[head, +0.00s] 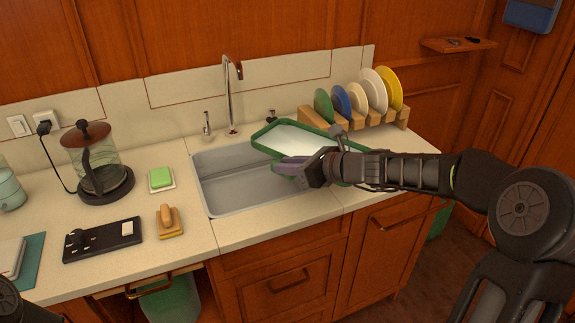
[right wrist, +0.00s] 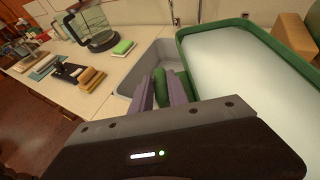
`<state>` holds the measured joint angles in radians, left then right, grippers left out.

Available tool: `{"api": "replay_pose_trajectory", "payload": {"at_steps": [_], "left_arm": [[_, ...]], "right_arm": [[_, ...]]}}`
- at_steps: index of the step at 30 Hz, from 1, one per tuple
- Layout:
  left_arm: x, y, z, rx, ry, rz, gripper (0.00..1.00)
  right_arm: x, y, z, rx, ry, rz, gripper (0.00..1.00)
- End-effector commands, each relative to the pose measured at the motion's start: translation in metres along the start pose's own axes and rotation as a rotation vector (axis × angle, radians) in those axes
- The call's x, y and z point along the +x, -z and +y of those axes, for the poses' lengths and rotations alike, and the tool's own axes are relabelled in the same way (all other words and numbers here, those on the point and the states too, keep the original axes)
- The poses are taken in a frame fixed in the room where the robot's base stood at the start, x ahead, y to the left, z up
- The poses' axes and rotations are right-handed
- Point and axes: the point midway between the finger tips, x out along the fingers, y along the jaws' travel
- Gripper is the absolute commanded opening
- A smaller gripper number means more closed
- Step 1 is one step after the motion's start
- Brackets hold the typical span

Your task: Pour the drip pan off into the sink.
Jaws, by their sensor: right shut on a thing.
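The drip pan (head: 298,138) is a shallow tray with a green rim and a pale inside. It is held over the right part of the sink, and its right end reaches over the counter. It looks about level. The sink (head: 215,187) is a grey basin set in the counter. My right gripper (head: 309,171) is shut on the pan's near rim. In the right wrist view the fingers (right wrist: 169,88) close on the green rim, with the pan (right wrist: 245,75) on the right. The pan and gripper hide part of the basin. At the lower left edge a dark part of my left arm shows, without its gripper.
A faucet (head: 231,95) stands behind the sink. A dish rack (head: 365,119) with several plates stands behind the pan on the right.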

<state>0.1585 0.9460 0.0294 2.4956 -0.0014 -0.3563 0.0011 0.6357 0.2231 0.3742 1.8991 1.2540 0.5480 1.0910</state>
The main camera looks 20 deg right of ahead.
Motion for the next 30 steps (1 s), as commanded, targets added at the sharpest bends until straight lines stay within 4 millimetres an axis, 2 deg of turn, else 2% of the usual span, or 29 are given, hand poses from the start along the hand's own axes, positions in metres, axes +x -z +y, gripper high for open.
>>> {"api": "replay_pose_trajectory", "payload": {"at_steps": [28, 30], "left_arm": [[0.043, 0.0, -0.017, 0.0, 0.0, 0.002, 0.83], [0.033, 0.0, -0.013, 0.0, 0.001, 0.002, 0.83]], "right_arm": [[0.019, 0.046, 0.001, -0.001, 0.0, -0.001, 0.0], [0.017, 0.038, 0.001, -0.017, 0.007, 0.012, 0.0]]}}
